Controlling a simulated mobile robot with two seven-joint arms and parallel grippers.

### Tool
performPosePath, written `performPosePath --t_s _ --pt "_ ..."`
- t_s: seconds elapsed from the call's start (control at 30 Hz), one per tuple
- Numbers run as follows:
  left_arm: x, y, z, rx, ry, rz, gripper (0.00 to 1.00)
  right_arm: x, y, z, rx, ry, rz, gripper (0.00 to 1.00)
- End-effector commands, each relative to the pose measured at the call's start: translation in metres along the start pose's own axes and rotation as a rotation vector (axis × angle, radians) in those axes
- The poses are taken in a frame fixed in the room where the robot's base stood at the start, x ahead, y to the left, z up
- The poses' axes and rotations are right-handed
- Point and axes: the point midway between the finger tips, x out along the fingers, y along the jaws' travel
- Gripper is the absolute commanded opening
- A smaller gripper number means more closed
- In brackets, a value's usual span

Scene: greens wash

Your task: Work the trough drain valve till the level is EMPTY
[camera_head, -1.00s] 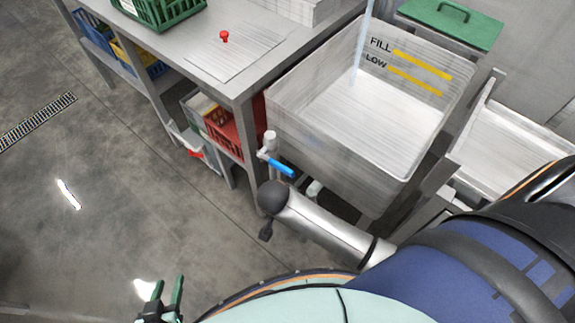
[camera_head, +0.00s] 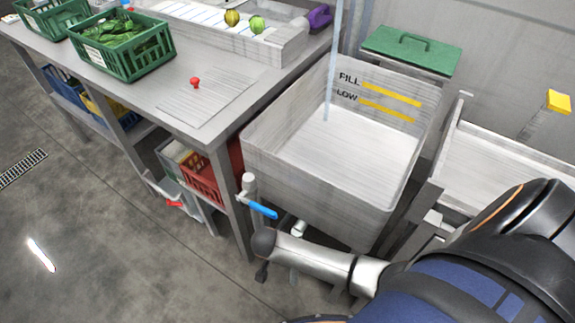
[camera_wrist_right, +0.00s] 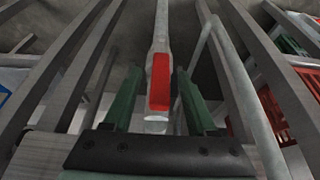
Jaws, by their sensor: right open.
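The grey trough (camera_head: 315,198) stands right of the bench, with yellow FILL (camera_head: 391,85) and LOW (camera_head: 387,110) marks inside. A thin pale stream (camera_head: 333,75) falls into it. The pale surface inside sits below the LOW mark; I cannot tell water from bare floor. A blue-handled valve (camera_head: 262,211) is at the trough's near left corner. In the right wrist view, a red handle (camera_wrist_right: 160,82) on a pale pipe lies between the green fingers of my open right gripper (camera_wrist_right: 157,73); contact is unclear. The head view does not show this gripper. My left gripper is out of view.
The bench (camera_head: 150,92) holds green crates (camera_head: 150,62) and a red knob (camera_head: 195,83). A red crate (camera_head: 202,180) sits on the lower shelf. A green lid (camera_head: 411,50) lies behind the trough. Several grey bars (camera_wrist_right: 265,75) flank my right gripper.

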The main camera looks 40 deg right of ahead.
Motion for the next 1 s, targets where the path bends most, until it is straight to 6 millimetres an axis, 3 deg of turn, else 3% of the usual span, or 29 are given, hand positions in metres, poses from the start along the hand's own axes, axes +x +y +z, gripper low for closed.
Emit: performPosePath --t_s 0.33,0.83,1.0 --pt "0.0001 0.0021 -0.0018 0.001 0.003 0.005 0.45 0.0036 0.0001 -0.0004 0.000 0.000 0.000 0.56" --pt "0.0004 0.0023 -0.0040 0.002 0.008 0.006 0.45 0.0034 0.0003 0.0000 0.000 -0.001 0.001 0.00" --pt "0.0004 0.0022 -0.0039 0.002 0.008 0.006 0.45 0.0034 0.0004 0.0001 0.000 -0.001 0.001 0.00"
